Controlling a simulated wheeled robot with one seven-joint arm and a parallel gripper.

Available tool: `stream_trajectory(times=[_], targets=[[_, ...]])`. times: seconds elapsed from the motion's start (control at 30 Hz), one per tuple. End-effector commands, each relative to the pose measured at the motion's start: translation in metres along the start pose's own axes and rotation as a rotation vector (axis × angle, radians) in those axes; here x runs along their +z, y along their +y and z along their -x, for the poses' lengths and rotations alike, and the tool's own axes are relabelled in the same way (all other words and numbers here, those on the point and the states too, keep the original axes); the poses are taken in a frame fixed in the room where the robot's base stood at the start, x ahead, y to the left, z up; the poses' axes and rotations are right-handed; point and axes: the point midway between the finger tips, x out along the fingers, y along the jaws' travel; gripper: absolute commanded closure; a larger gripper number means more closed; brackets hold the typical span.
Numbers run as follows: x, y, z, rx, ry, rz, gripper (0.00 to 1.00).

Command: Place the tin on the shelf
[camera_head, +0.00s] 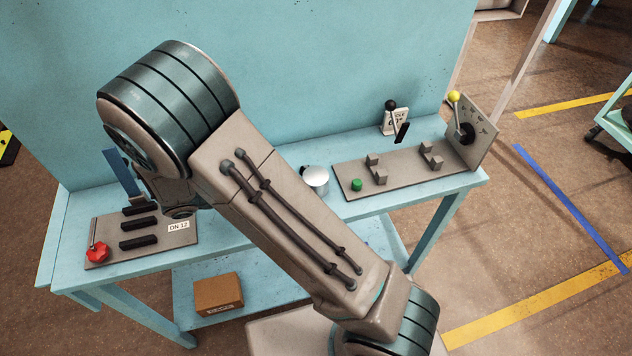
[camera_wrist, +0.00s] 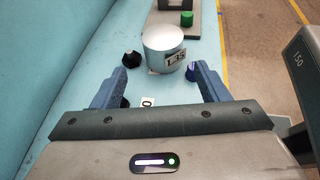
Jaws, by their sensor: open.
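The tin (camera_head: 316,179) is a short silver cylinder standing upright on the blue bench top, just right of my arm. In the wrist view the tin (camera_wrist: 161,42) has a label reading L35 and stands just ahead of my gripper (camera_wrist: 162,75). A lower shelf (camera_head: 190,322) lies under the bench top, partly hidden by my arm.
A panel with a green button (camera_head: 356,185) and levers is right of the tin. A brown box (camera_head: 218,292) occupies part of the lower shelf. A blue wall rises behind.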

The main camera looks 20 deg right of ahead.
Motion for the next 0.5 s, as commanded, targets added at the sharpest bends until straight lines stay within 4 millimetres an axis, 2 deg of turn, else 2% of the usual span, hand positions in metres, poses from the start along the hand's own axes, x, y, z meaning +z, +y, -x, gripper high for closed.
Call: stream_trajectory(times=[0.1,0.3,0.5], targets=[[0.002,-0.002,-0.025,-0.007,-0.003,0.001,0.32],[0.002,-0.002,-0.061,-0.006,-0.001,0.000,0.32],[0.002,-0.002,-0.075,-0.003,0.002,-0.002,0.32]])
